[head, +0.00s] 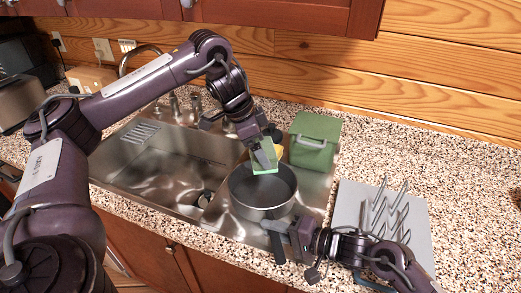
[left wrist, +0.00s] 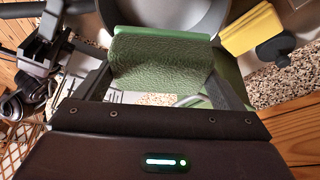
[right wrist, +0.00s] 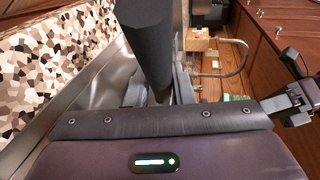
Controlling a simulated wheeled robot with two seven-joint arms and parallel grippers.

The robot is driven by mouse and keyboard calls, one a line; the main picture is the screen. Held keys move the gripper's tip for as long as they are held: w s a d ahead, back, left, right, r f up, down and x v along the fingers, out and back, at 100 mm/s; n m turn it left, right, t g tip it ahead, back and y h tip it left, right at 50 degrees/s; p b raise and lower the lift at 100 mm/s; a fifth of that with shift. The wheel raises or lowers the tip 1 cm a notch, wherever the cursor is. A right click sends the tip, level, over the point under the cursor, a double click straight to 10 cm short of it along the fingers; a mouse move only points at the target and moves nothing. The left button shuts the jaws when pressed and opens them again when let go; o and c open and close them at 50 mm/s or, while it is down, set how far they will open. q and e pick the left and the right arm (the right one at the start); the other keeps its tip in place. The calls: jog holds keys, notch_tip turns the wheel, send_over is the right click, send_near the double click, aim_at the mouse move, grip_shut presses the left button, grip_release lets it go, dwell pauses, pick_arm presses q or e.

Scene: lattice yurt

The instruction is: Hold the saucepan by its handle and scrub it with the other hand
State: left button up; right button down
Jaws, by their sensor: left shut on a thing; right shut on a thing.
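The dark grey saucepan (head: 262,190) sits over the right side of the sink, its black handle (head: 277,250) pointing toward me. My right gripper (head: 290,236) is shut on the handle; the handle also rises between its fingers in the right wrist view (right wrist: 147,45). My left gripper (head: 264,155) is shut on a green scrubber (head: 264,169), which fills the space between the fingers in the left wrist view (left wrist: 160,62). The scrubber is at the far rim of the saucepan. I cannot tell whether it touches the pan.
A green bin with a grey handle (head: 314,140) stands behind the pan. A yellow sponge (left wrist: 252,28) is beside the pan. The empty steel basin (head: 165,170) lies left. A grey rack (head: 375,225) with upright prongs stands right. Speckled counter is clear at far right.

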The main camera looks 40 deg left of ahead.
dwell(0.3)
jog(key=c, duration=1.2)
grip_release()
jog(key=shift+o, duration=0.2)
jog(key=shift+f, duration=0.1)
jog(key=v, duration=1.1)
jog(key=shift+d+r, duration=0.2)
jog(key=shift+d, duration=0.15)
pick_arm(q)
jog(key=shift+r+p, duration=0.55)
jog(key=shift+p, duration=0.05)
notch_tip(320, 180, up, 11)
jog(key=p, duration=1)
jog(key=shift+f+p, duration=0.15)
jog(key=shift+p, duration=0.15)
pick_arm(e)
notch_tip(320, 180, up, 11)
jog(key=shift+d, duration=0.1)
